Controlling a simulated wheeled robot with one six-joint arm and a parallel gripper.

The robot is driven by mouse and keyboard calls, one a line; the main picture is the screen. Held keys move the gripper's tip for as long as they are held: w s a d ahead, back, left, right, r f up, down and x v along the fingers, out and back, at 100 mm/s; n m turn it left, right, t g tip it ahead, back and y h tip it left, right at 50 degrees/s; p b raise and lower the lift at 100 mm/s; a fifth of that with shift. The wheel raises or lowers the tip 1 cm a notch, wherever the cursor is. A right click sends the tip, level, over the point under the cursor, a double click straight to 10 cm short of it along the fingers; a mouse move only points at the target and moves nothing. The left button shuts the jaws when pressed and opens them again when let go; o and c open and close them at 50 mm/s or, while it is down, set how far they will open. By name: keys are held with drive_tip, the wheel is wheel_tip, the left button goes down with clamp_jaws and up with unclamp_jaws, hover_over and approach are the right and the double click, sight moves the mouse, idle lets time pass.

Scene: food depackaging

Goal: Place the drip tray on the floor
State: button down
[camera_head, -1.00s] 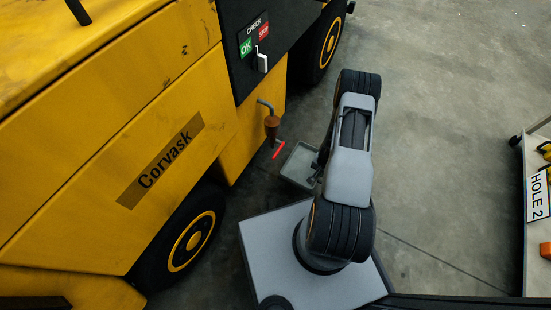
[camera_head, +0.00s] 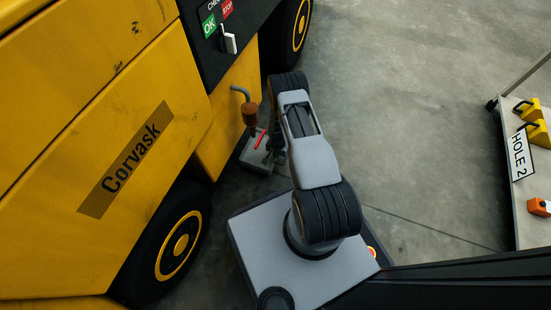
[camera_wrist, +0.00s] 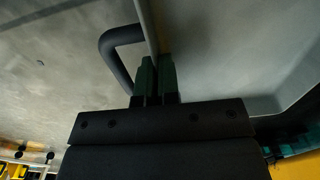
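The drip tray (camera_head: 254,161) is a shallow grey tray, low beside the yellow machine and below its brown-tipped spout (camera_head: 249,113). In the wrist view, the tray (camera_wrist: 225,55) fills the upper right, with a thin wall and a dark bent handle (camera_wrist: 112,45). My gripper (camera_wrist: 157,75) has its green fingers closed on the tray's thin wall, next to the handle. In the head view my arm partly hides the tray and the fingers. A short red line (camera_head: 260,138) shows at the tray's far part. I cannot tell whether the tray touches the floor.
The yellow machine (camera_head: 120,150) marked Corvask stands close on the left, with wheels front and back and a panel with a white switch (camera_head: 229,42). A cart (camera_head: 530,190) with a HOLE 2 sign stands at the right. Concrete floor (camera_head: 410,110) between is clear.

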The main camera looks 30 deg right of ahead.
drive_tip(key=shift+w+a+f, duration=0.1)
drive_tip(key=shift+w+f, duration=0.1)
drive_tip(key=shift+f, duration=0.1)
drive_tip(key=shift+w+a+f+b, duration=0.15)
drive_tip(key=shift+f+b, duration=0.8)
drive_tip(key=shift+f, duration=0.7)
drive_tip(key=shift+f, duration=0.1)
drive_tip(key=c, duration=1.3)
unclamp_jaws()
drive_tip(key=shift+c, duration=0.2)
wheel_tip(320, 180, up, 12)
drive_tip(key=p, duration=0.5)
